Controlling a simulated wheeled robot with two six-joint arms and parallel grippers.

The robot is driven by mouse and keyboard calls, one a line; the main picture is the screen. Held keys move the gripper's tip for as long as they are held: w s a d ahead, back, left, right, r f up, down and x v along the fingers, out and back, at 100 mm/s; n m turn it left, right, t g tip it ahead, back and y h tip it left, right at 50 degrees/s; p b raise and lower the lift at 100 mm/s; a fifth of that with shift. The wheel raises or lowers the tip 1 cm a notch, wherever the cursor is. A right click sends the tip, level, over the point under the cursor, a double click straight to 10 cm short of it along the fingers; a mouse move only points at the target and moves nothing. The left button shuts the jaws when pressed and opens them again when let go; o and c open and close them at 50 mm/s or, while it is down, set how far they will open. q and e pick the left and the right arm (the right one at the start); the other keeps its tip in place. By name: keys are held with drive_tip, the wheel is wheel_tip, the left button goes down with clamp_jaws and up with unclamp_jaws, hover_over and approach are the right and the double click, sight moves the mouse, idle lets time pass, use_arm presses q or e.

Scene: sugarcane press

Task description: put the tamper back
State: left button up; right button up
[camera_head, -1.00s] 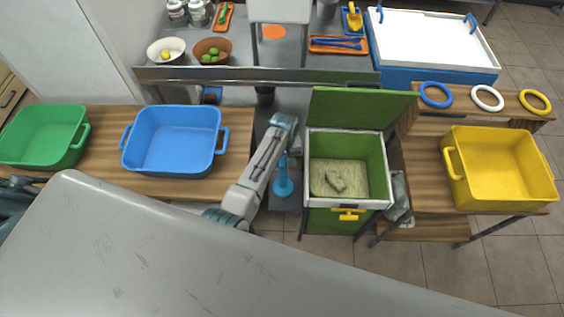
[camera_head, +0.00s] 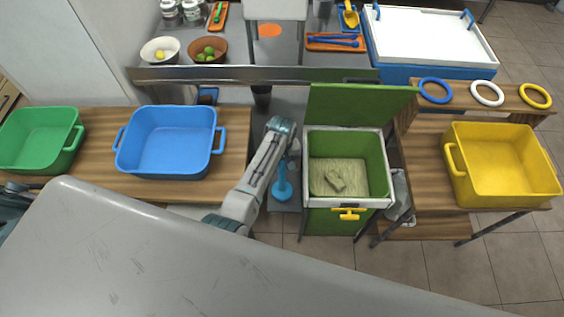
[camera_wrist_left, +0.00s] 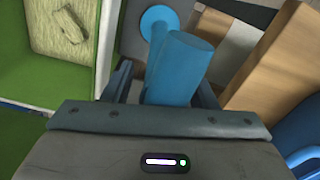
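The blue tamper (camera_head: 282,192) has a round disc foot and a thick round handle. It stands beside the left wall of the open green bin, with its foot on or just above a dark grey plate. In the left wrist view its handle (camera_wrist_left: 180,68) lies between the fingers of my left gripper (camera_wrist_left: 163,82). A narrow gap shows beside one finger, so the gripper looks open around the handle. In the head view my wrist hides the handle's upper part and the fingertips. My right gripper is not in view.
The green bin (camera_head: 386,203) has its lid up and a pale lump (camera_head: 335,182) inside. A blue tub (camera_head: 213,128) and a green tub (camera_head: 74,140) stand on the left wooden table. A yellow tub (camera_head: 455,165) stands on the right table. A metal counter (camera_head: 280,75) runs behind.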

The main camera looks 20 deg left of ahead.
use_arm(q)
wheel_tip(320, 180, up, 11)
drive_tip(key=shift+b, duration=0.75)
drive_tip(key=shift+r, duration=0.7)
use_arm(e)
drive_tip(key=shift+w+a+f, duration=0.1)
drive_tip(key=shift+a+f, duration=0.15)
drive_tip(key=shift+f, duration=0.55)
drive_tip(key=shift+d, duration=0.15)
